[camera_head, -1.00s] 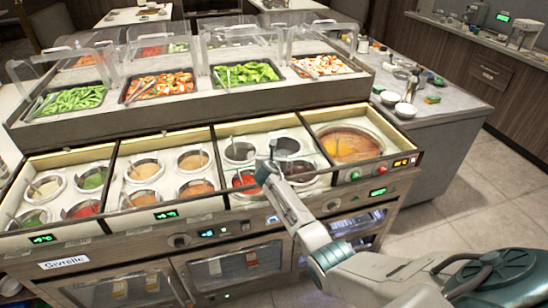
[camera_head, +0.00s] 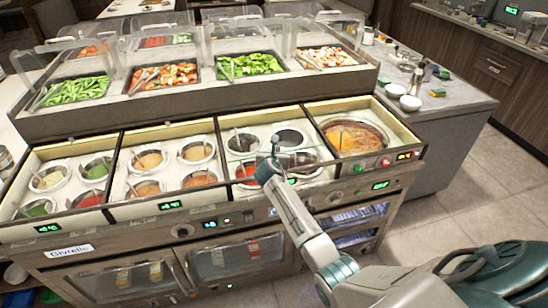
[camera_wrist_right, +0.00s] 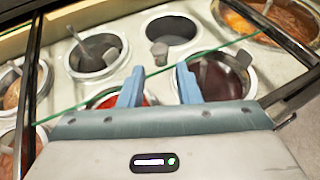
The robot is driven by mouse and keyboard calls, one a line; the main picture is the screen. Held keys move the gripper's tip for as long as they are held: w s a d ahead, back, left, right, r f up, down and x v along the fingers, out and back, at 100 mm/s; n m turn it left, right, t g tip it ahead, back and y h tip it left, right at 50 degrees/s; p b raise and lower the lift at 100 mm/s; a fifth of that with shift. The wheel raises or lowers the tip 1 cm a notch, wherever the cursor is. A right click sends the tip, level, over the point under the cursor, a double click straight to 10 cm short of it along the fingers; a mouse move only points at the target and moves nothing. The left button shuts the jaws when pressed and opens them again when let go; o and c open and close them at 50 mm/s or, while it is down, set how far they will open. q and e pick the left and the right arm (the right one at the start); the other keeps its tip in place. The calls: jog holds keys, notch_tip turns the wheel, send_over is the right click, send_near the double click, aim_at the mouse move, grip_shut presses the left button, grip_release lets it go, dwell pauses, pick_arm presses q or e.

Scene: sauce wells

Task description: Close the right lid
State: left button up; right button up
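My right gripper (camera_head: 268,166) reaches in from the lower right over the counter's third bay, between a red sauce well (camera_head: 247,174) and a dark sauce well (camera_head: 302,161). In the right wrist view its two blue fingers (camera_wrist_right: 160,86) are apart, with nothing visible held between them. A small grey knob or handle (camera_wrist_right: 159,52) shows just beyond the fingertips; I cannot tell what it belongs to or whether they touch it. A clear glass panel, seen by its thin green edge (camera_wrist_right: 85,101), crosses the wrist view and may be the lid. Its full outline is unclear.
A soup well (camera_head: 355,137) lies in the rightmost bay. A raised salad bar with clear guards (camera_head: 225,97) stands behind the wells. Several ladle handles stick up from the wells. A grey side counter (camera_head: 445,112) with bowls stands at the right, with open floor before it.

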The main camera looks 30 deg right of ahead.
jog(key=shift+v, duration=2.55)
